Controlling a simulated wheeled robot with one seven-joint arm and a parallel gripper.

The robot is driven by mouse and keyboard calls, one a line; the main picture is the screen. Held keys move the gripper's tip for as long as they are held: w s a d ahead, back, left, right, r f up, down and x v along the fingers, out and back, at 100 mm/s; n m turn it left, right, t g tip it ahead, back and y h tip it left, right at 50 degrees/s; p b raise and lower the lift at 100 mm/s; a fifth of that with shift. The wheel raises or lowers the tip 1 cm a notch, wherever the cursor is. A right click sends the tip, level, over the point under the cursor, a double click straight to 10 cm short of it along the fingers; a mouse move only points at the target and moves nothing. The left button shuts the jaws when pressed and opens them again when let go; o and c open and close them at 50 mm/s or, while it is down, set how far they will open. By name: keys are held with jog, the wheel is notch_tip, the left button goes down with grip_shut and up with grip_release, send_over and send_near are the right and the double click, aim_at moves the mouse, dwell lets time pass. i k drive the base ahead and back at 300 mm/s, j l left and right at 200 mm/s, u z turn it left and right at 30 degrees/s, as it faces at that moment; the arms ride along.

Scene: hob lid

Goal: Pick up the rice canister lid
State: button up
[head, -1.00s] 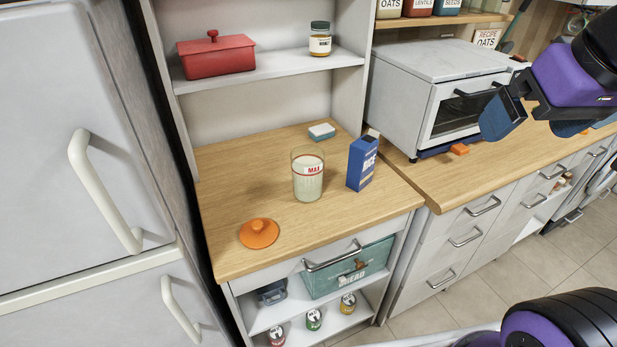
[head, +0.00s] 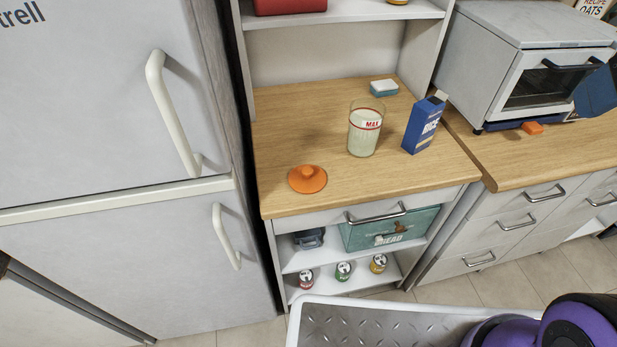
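The orange lid (head: 307,179) lies flat on the wooden counter near its front left corner, with its round knob up. A clear glass canister (head: 365,130) with a "MAX" mark and pale contents stands behind it to the right, with no lid on it. A blue rice box (head: 424,124) stands upright right of the canister.
A blue and white sponge (head: 384,88) lies at the back of the wooden counter (head: 290,120). A toaster oven (head: 530,70) stands on the right counter beside an orange block (head: 532,128). A tall fridge (head: 90,100) borders the counter on the left. A shelf (head: 340,14) overhangs the back.

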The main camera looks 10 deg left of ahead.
aim_at(307, 179)
jog(key=k+j, duration=0.1)
jog(key=j, duration=0.9)
jog(key=k+j, duration=0.15)
jog(key=j, duration=0.35)
